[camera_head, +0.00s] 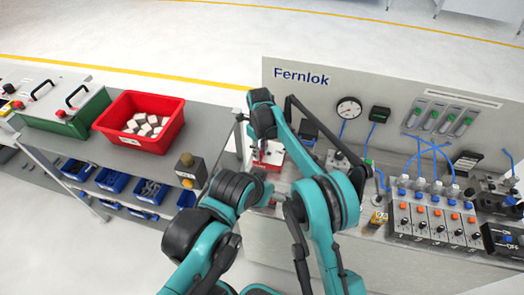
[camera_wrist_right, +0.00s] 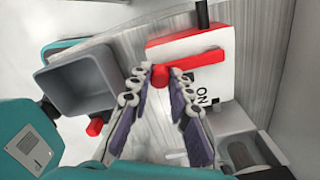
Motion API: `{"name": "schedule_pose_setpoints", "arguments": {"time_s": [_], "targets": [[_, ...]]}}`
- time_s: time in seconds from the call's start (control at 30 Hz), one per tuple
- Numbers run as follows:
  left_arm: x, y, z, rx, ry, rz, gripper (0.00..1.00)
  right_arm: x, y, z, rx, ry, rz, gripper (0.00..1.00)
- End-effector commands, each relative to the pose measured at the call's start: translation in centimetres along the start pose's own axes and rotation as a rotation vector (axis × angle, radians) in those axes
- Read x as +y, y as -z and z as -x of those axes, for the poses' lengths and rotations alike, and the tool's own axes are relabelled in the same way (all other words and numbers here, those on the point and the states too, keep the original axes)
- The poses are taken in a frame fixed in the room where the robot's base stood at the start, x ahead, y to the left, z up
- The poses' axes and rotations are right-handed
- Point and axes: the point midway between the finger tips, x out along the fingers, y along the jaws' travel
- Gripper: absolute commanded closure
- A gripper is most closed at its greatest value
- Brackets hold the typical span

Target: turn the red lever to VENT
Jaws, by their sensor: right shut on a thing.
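The red lever (camera_wrist_right: 195,65) runs across the face of a white box (camera_wrist_right: 170,45) with a red side and a partly covered black label reading ON, upside down. VENT is not readable. My right gripper (camera_wrist_right: 160,77) is shut on the lever's free end, with a fingertip on either side of the red knob. In the head view the red and white box (camera_head: 268,152) shows small at the left end of the Fernlok panel, largely behind my right arm. Fine lever detail is hidden there. My left gripper cannot be made out.
A grey open bin (camera_wrist_right: 78,82) and a small red knob (camera_wrist_right: 95,127) lie left of the fingers in the wrist view. A gauge (camera_head: 348,107), valve blocks and blue tubes fill the panel to the right. A red crate (camera_head: 176,132) stands on the left bench.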

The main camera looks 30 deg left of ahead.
Motion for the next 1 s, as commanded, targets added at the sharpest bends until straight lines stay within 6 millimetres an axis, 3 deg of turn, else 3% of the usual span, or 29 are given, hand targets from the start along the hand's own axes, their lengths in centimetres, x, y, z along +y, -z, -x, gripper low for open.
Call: {"name": "schedule_pose_setpoints", "arguments": {"time_s": [0.07, 0.1, 0.17, 0.57, 1.0], "targets": [[0.0, 0.0, 0.0, 0.0, 0.0, 0.0, 0.0, 0.1, -0.1, 0.0, -0.004, 0.0, 0.0, 1.0], [0.0, 0.0, 0.0, 0.0, 0.0, 0.0, 0.0, 0.0, -0.1, 0.0, -0.004, 0.0, 0.0, 0.71], [0.0, 0.0, 0.0, 0.0, 0.0, 0.0, 0.0, 0.0, -0.1, 0.0, -0.004, 0.0, 0.0, 0.6], [0.0, 0.0, 0.0, 0.0, 0.0, 0.0, 0.0, 0.0, 0.0, 0.9, -0.002, 0.0, 0.0, 0.6], [0.0, 0.0, 0.0, 0.0, 0.0, 0.0, 0.0, 0.0, -0.1, 9.6, -0.002, 0.0, 0.0, 0.6]]}}
